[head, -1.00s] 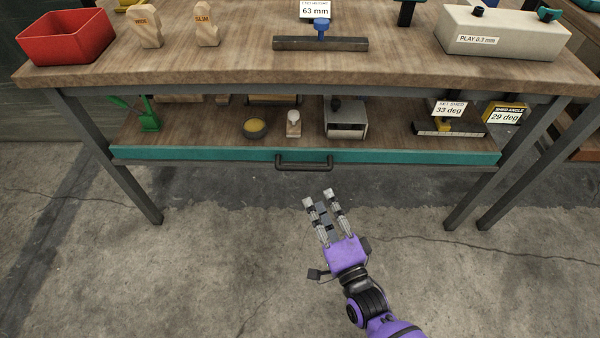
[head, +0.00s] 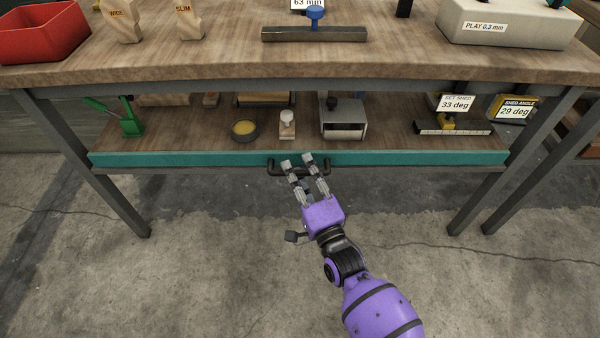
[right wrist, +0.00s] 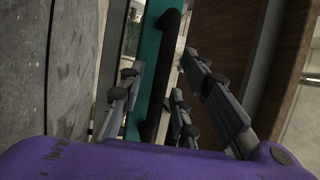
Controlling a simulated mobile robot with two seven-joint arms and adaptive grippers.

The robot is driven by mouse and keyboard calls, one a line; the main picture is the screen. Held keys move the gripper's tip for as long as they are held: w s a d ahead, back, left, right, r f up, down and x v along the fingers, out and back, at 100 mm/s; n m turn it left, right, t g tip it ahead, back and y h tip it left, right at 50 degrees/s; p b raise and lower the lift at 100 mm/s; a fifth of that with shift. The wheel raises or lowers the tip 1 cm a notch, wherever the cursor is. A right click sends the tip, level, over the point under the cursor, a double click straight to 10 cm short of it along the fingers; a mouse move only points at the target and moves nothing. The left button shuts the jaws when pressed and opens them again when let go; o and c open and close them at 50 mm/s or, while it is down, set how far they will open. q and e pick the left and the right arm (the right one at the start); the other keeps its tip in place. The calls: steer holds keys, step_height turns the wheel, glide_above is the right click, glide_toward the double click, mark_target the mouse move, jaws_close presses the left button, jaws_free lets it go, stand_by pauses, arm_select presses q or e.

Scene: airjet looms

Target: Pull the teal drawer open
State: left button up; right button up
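The teal drawer (head: 400,158) is a long, low front under the workbench and looks shut. Its dark bar handle (head: 272,168) is at the middle of the front. I cannot tell whether the fingers touch the handle. My left gripper is not in view.
The bench top (head: 200,62) overhangs the drawer and carries a red bin (head: 40,30) and wooden blocks. On the shelf below stand a green tool (head: 128,120), a yellow-topped tin (head: 244,128) and a grey metal block (head: 343,115). The concrete floor in front is clear.

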steer(key=c, duration=0.7)
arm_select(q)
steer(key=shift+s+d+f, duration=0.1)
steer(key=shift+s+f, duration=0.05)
arm_select(e)
jaws_close()
steer(key=shift+s, duration=0.15)
